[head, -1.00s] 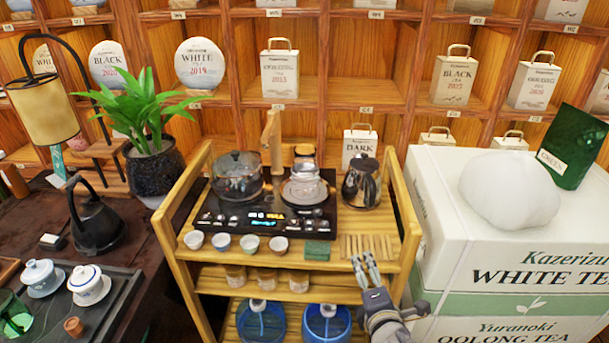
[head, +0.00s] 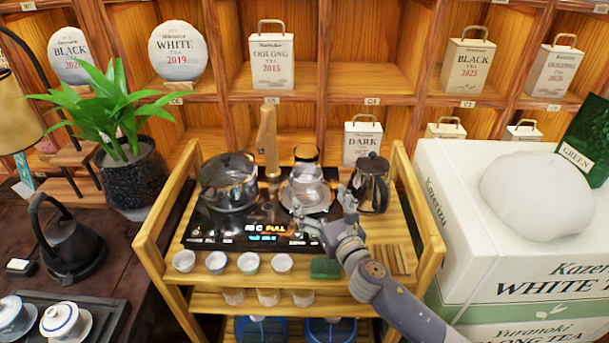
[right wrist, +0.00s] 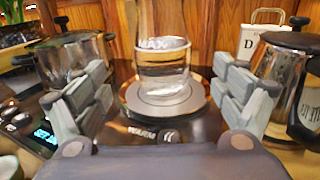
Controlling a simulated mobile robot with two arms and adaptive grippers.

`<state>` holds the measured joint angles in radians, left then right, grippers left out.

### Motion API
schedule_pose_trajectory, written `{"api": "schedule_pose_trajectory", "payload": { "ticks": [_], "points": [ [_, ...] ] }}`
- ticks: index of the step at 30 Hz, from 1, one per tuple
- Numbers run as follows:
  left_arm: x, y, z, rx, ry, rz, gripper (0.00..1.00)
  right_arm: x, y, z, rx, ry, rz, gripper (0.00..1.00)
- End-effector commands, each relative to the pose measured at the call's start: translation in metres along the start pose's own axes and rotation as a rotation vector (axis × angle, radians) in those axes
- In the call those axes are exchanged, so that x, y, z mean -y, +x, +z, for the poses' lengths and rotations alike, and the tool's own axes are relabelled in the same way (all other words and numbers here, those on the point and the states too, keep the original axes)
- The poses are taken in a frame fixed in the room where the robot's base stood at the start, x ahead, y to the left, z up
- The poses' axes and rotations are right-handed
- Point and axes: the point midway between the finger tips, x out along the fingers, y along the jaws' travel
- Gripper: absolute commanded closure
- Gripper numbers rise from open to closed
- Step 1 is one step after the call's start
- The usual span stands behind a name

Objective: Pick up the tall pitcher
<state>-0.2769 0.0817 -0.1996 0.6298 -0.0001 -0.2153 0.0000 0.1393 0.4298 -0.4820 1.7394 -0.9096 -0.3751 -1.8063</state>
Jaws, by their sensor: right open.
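A clear glass vessel (head: 306,182), which I take to be the tall pitcher, stands upright on a round plate on the cart's black panel. A dark, round top shows just above it. In the right wrist view the glass (right wrist: 162,62) is straight ahead, with MAX lettering on it and its top cut off by the frame. My right gripper (head: 322,207) is open and empty, just on the near side of the glass. In the right wrist view its fingers (right wrist: 160,88) are spread to either side of the glass, apart from it. My left gripper is not in view.
A metal pot with dark lid and handle (head: 373,182) stands close right of the gripper. A glass pot (head: 229,181) is at the left. Several small cups (head: 249,262), a green block (head: 324,268) and wooden strips (head: 391,260) line the cart's front edge.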

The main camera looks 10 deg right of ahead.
Motion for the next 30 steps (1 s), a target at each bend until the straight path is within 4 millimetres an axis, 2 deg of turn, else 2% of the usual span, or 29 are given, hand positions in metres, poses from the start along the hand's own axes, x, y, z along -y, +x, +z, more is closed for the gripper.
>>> {"api": "schedule_pose_trajectory", "payload": {
  "ticks": [1,3,6,8,13,18,20,24,30],
  "points": [
    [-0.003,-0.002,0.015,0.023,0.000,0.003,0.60,-0.001,0.009,0.002,0.002,0.003,0.000,0.11],
    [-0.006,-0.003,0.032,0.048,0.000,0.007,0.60,0.000,0.018,0.001,0.001,0.003,-0.001,0.11],
    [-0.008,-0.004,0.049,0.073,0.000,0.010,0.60,0.000,0.028,0.001,0.001,0.005,0.000,0.11],
    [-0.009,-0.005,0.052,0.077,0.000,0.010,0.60,0.000,0.032,0.001,0.000,0.004,0.000,0.11],
    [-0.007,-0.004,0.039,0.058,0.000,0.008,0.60,0.001,0.042,0.001,0.000,0.005,-0.002,0.11],
    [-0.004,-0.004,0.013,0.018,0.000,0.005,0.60,0.004,0.064,0.002,0.001,0.007,-0.001,0.11],
    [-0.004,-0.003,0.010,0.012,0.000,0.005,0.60,0.005,0.071,0.001,0.001,0.007,-0.001,0.11],
    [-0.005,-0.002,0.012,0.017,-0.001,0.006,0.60,0.005,0.083,0.001,0.001,0.005,0.000,0.11],
    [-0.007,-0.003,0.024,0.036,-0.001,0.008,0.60,0.005,0.086,0.000,0.000,0.004,0.000,0.11]
  ]
}}
